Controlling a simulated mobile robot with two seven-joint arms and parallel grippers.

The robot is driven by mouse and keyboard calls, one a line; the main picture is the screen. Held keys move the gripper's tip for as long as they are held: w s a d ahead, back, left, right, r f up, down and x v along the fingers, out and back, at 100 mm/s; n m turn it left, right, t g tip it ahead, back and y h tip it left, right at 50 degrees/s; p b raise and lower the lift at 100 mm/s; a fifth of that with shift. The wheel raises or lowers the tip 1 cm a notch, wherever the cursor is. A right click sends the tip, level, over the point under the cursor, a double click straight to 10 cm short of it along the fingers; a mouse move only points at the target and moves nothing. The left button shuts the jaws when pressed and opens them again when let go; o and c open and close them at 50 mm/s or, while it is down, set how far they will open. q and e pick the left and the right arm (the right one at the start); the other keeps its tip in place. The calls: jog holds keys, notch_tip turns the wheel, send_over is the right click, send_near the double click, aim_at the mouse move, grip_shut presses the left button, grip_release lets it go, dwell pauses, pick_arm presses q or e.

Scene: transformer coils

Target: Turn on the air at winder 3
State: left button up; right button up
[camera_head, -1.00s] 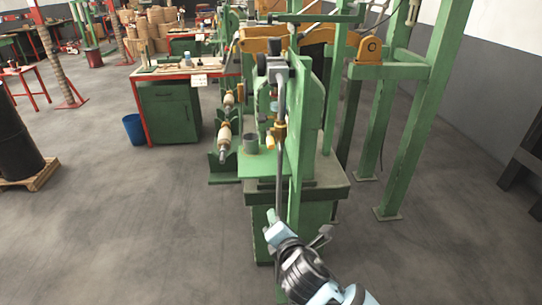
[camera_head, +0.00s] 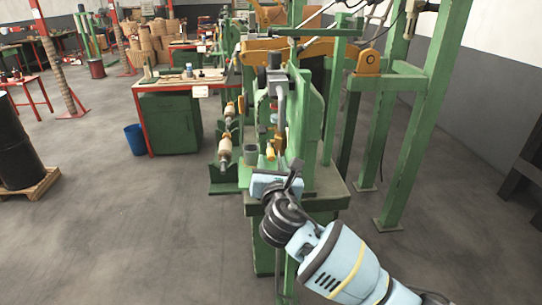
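A green machine stands in the middle of the head view, with a grey vertical air pipe (camera_head: 281,108) on its near side. A brass-coloured valve (camera_head: 279,135) with a yellow part (camera_head: 270,153) sits on this pipe. I cannot read a winder number or make out the valve handle's position. My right gripper (camera_head: 276,173) is just below the valve, in front of the machine and covering the lower pipe. One dark finger stands at the right end of its pale blue body; it looks open and empty. I cannot tell any contact. My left gripper is out of view.
A green post frame (camera_head: 417,120) stands to the right. A red-edged workbench (camera_head: 172,84), blue bucket (camera_head: 135,139) and dark drum on a pallet (camera_head: 33,184) are to the left. Spindles with coils (camera_head: 224,147) stand left of the machine. Front-left floor is clear.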

aim_at(272, 159)
jog(key=shift+w, duration=2.1)
grip_shut()
